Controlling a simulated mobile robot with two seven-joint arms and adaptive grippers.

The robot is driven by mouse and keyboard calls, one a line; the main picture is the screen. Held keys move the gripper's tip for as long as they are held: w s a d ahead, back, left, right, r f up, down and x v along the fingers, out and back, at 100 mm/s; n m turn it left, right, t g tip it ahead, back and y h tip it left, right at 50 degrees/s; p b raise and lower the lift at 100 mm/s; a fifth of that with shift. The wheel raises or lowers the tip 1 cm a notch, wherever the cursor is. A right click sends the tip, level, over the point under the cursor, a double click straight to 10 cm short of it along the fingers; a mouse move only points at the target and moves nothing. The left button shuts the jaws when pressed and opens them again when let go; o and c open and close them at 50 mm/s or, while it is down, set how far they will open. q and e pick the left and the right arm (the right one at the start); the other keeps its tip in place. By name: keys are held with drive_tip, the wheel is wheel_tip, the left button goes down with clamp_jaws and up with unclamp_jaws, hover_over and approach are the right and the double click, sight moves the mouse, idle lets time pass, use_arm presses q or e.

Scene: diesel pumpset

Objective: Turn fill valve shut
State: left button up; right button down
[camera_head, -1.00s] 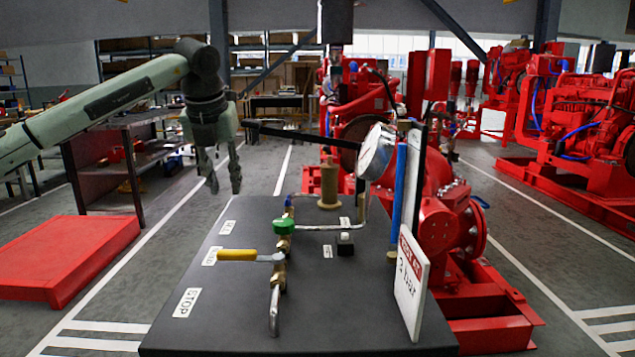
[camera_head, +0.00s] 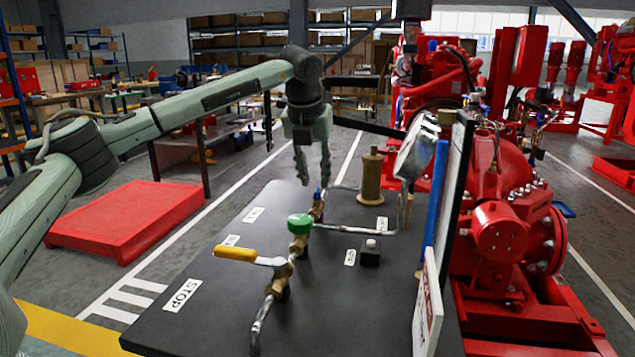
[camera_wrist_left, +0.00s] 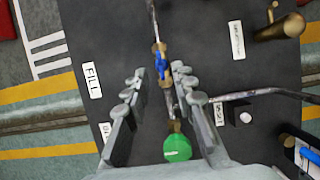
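The fill valve has a blue handle (camera_head: 317,194) on a brass body at the far end of the pipe line on the dark bench panel (camera_head: 220,300). In the left wrist view, the blue handle (camera_wrist_left: 160,64) lies near the "FILL" label (camera_wrist_left: 92,80). My left gripper (camera_head: 315,180) points down in line with the blue handle. In the left wrist view, its fingers (camera_wrist_left: 158,80) are apart with nothing held, and the handle shows just beyond the gap between the tips. Any touch cannot be told. My right gripper is not in view.
A green-handled valve (camera_head: 300,223) and a yellow lever (camera_head: 235,254) sit nearer on the same pipe. A brown cylinder (camera_head: 371,175), bent pipe (camera_head: 355,229), push button (camera_head: 371,250) and gauge (camera_head: 416,150) stand to the right. A red platform (camera_head: 130,220) lies left.

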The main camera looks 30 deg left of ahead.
sight(317, 193)
use_arm(q)
drive_tip(key=shift+x, duration=1.3)
clamp_jaws()
